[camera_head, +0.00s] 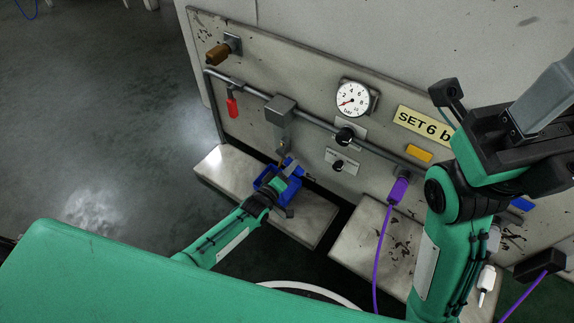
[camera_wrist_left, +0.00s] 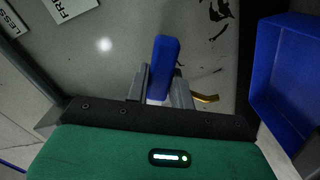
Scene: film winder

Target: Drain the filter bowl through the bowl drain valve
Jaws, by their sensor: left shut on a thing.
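The filter unit (camera_head: 281,108) hangs on the pipe along the panel, with its grey bowl (camera_head: 279,134) below the head. My left gripper (camera_head: 287,168) is just under the bowl. It is shut on the blue drain valve lever (camera_wrist_left: 165,65), which stands up between the fingertips in the left wrist view. A short brass piece (camera_wrist_left: 205,99) shows beside the right finger. A blue open container (camera_wrist_left: 290,75) is on the right of the wrist view; in the head view blue container walls (camera_head: 264,181) show around my wrist. My right gripper (camera_head: 520,110) is raised at the right; its jaws are unclear.
A pressure gauge (camera_head: 353,99), a red handle (camera_head: 231,107), a yellow block (camera_head: 419,153) and a purple plug (camera_head: 398,190) with a cable are on the panel. Metal ledges (camera_head: 313,218) lie below. A label (camera_head: 424,124) reads "SET 6 b", partly hidden.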

